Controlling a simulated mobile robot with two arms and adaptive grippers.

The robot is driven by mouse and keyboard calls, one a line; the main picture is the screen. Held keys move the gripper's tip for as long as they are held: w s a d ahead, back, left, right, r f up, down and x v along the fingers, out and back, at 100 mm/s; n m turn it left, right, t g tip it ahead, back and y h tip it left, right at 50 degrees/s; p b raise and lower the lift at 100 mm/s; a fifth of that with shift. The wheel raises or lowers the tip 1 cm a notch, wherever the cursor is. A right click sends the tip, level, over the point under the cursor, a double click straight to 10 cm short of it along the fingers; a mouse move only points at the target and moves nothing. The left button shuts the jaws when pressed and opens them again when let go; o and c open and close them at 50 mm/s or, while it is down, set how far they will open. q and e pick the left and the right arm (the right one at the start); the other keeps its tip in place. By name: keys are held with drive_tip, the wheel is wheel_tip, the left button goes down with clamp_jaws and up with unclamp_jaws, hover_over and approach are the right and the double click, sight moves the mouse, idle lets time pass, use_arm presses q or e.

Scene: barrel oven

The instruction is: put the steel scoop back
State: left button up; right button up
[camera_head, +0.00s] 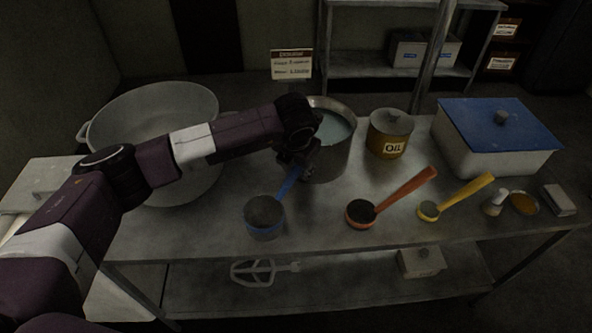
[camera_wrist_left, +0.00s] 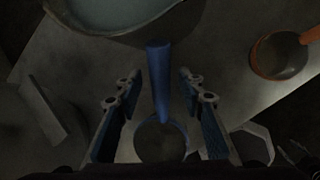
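A blue-handled scoop (camera_head: 265,216) with a dark grey round cup lies near the front edge of the steel table, left of the other scoops. Its handle points up and right, toward the steel pot. My left gripper (camera_head: 299,170) is over the handle end, in front of the pot. In the left wrist view the fingers (camera_wrist_left: 158,88) stand apart on either side of the blue handle (camera_wrist_left: 160,75), with gaps on both sides. No plain steel scoop stands out; this grey-cupped one looks nearest to it. My right gripper is not in view.
The pot (camera_head: 335,155) of pale liquid stands just behind my left gripper. An orange scoop (camera_head: 361,213) and a yellow scoop (camera_head: 430,210) lie to the right. Behind are an oil tin (camera_head: 389,132) and a blue-lidded box (camera_head: 490,155). A large bowl (camera_head: 150,110) stands left.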

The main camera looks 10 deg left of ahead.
use_arm(q)
drive_tip(key=b+v, duration=0.2)
drive_tip(key=v, duration=0.8)
drive_tip(key=shift+f, duration=0.1)
